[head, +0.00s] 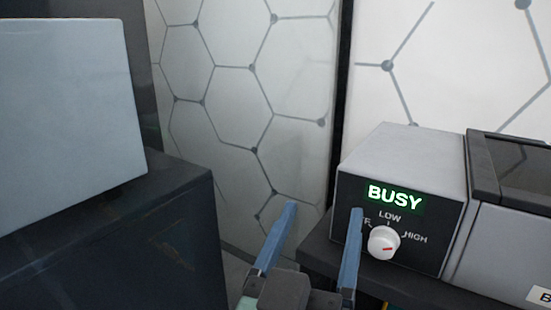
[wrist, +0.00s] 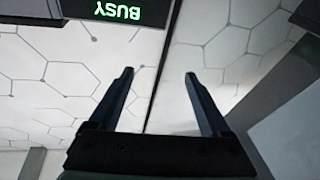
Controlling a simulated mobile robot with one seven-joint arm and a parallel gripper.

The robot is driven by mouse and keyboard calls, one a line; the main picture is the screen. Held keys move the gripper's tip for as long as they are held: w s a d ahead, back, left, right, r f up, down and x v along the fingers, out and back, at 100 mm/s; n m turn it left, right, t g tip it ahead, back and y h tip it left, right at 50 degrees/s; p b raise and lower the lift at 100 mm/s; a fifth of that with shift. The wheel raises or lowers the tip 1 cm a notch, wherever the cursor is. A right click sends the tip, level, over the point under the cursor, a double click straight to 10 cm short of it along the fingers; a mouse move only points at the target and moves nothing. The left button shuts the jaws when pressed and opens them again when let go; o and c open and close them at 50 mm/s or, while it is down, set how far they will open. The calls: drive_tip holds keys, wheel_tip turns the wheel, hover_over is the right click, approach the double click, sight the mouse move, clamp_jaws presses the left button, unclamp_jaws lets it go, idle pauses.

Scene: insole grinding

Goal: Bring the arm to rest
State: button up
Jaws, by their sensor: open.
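My gripper (head: 323,212) is open, its two blue fingers spread apart with nothing between them. In the head view it is at the bottom centre, and its right finger overlaps the front of a grey control box. In the wrist view the open fingers (wrist: 160,74) point toward the hexagon-patterned wall. The control box (head: 402,160) has a green lit BUSY display (head: 394,198) and a white knob (head: 384,243) with LOW and HIGH marks. The display also shows upside down in the wrist view (wrist: 119,13). I cannot tell whether the finger touches the box.
A dark cabinet (head: 120,240) with a light grey panel or box (head: 65,110) on it stands at the left. A dark-lidded machine (head: 512,170) adjoins the control box at the right, on a dark bench (head: 345,270). Patterned wall panels (head: 240,100) stand behind. A gap lies between cabinet and bench.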

drive_tip(key=s+a+r+n+t+y, duration=0.1)
drive_tip(key=s+a+r+t+y, duration=0.15)
drive_tip(key=r, duration=0.55)
drive_tip(key=s+a+r+n+t+y, duration=0.1)
drive_tip(key=s+r+t+y, duration=0.15)
drive_tip(key=r, duration=0.45)
drive_tip(key=s+a+r+n+t+y, duration=0.1)
drive_tip(key=a+r+t+y, duration=0.15)
drive_tip(key=r, duration=0.55)
wheel_tip(320, 180, up, 30)
drive_tip(key=p, duration=3.1)
drive_tip(key=shift+d+t, duration=0.35)
